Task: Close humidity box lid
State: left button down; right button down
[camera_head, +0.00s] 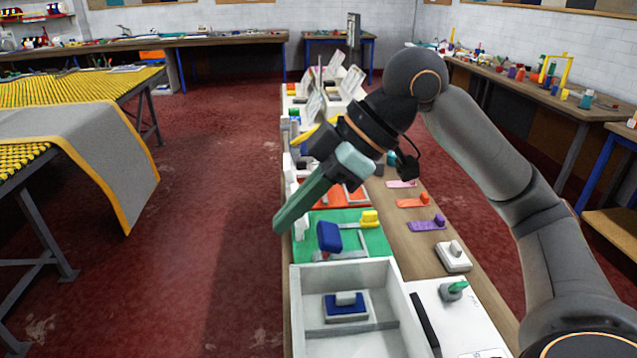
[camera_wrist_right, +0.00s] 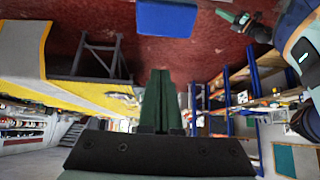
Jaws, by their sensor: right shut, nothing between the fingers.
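A white open-topped box (camera_head: 407,308), which I take for the humidity box, stands at the near end of the narrow bench. A blue and white block (camera_head: 346,306) lies inside it. I cannot make out a separate lid for certain. My right gripper (camera_head: 281,222) is shut and empty, with its green fingers pointing down-left above the bench's left edge, beyond the box and apart from it. Its closed fingers also show in the right wrist view (camera_wrist_right: 161,100). What looks like my left gripper (camera_wrist_right: 236,18) is at that view's top right, too small to judge.
A blue block (camera_head: 328,236) and a yellow block (camera_head: 369,217) are at the green mat (camera_head: 376,243) just past the box. A white panel (camera_head: 462,320) with a black strip lies right of the box. Red floor (camera_head: 220,200) is clear to the left.

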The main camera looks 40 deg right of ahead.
aim_at(321, 230)
jog(key=shift+s+d+f+b, duration=0.3)
jog(key=shift+s+d+b, duration=0.2)
jog(key=shift+d, duration=0.35)
jog(key=shift+s+d+f+b, duration=0.25)
jog(key=shift+s+d+b, duration=0.15)
jog(key=shift+d, duration=0.45)
jog(key=shift+s, duration=0.1)
